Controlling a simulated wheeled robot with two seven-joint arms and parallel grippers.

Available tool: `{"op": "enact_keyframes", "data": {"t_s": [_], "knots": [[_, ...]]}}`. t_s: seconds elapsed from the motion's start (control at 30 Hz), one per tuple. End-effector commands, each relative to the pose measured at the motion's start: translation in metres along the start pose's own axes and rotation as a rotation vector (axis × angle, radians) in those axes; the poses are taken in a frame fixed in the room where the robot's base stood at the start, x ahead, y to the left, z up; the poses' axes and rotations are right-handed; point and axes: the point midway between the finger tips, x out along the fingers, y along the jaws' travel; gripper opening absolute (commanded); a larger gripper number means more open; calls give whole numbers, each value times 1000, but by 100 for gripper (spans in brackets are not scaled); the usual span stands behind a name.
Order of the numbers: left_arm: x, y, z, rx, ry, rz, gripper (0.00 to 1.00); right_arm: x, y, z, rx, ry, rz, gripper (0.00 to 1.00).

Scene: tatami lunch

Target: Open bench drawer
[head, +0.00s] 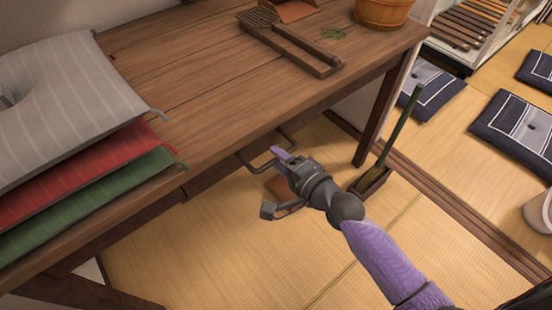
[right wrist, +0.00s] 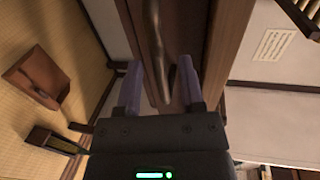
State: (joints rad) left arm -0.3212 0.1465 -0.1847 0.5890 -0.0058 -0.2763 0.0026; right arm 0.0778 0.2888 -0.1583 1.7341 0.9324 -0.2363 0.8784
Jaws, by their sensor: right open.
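The wooden bench (head: 200,85) runs across the left and middle of the head view. Its drawer front (head: 215,172) lies under the top's edge and looks flush with the bench. A dark bar handle (head: 250,165) sticks out from it. My right gripper (head: 284,162) is open beside the handle, with one purple finger showing best. In the right wrist view, the dark metal handle (right wrist: 154,50) runs into the space between my two open fingers (right wrist: 160,88). I cannot tell whether either finger touches it. My left gripper is not in view.
Grey, red and green cushions (head: 70,95) are stacked on the bench's left. A grater-like tool (head: 290,42) and wooden bucket (head: 383,12) stand on top. A green-handled broom (head: 402,128) stands in a box by the bench leg (head: 380,115). A brown dustpan (right wrist: 38,75) lies on the tatami.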

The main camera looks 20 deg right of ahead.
Motion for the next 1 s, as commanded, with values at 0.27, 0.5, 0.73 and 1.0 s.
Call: {"op": "enact_keyframes", "data": {"t_s": [0.27,0.5,0.73,1.0], "knots": [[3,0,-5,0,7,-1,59,11,0,0,0,-1,2,49],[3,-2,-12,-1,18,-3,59,10,0,0,-1,0,1,20],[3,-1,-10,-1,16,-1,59,10,0,0,-1,-1,2,0],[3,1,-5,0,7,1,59,10,0,0,-1,-1,2,0]]}}
